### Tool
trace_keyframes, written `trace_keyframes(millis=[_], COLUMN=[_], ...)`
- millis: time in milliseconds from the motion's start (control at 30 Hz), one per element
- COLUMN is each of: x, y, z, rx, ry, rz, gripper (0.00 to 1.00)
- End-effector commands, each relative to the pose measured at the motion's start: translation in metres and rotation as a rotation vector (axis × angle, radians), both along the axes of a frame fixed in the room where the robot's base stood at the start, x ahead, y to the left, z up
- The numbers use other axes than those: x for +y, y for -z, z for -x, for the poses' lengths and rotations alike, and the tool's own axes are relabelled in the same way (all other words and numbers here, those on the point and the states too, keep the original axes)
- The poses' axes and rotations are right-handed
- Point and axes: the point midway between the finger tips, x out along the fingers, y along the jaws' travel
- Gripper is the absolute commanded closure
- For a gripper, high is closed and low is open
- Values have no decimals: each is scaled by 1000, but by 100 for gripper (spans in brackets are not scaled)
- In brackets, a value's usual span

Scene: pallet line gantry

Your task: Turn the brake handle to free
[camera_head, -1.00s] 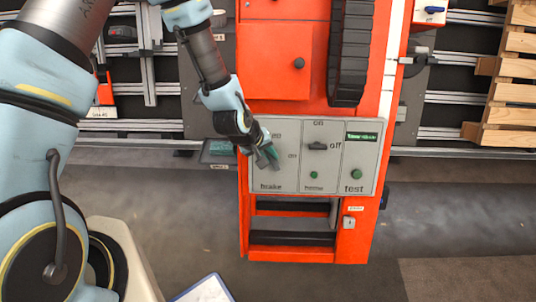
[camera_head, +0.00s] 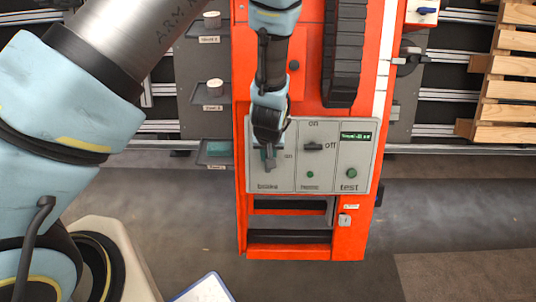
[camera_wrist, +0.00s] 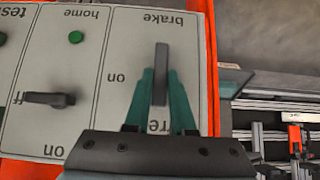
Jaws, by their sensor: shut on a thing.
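The grey control panel (camera_head: 331,172) is on the front of the orange machine. Its left section, labelled "brake", has a dark brake handle (camera_wrist: 161,65). In the wrist view, which shows the panel upside down, the handle stands in line with the partly hidden "free" label, and "on" is to its left. My gripper (camera_wrist: 161,95) has its teal fingers shut on the handle, one on each side. In the head view my gripper (camera_head: 268,158) reaches down from above and hides most of the handle and the "free" label.
Beside the brake section are a dark on/off switch (camera_head: 313,147), a green home button (camera_head: 310,174) and a green test button (camera_head: 351,173). Wooden pallets (camera_head: 507,85) are at the right.

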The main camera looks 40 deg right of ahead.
Motion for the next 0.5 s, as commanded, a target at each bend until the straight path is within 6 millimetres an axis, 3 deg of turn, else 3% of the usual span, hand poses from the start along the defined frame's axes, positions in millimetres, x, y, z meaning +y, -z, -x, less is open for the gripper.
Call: trace_keyframes(millis=[400,433,500], x=[-1,-1,-1], y=[0,0,0], z=[0,0,0], rx=[-5,-5,-4], ry=[6,7,6], rz=[-4,-3,-3], gripper=[100,75,67])
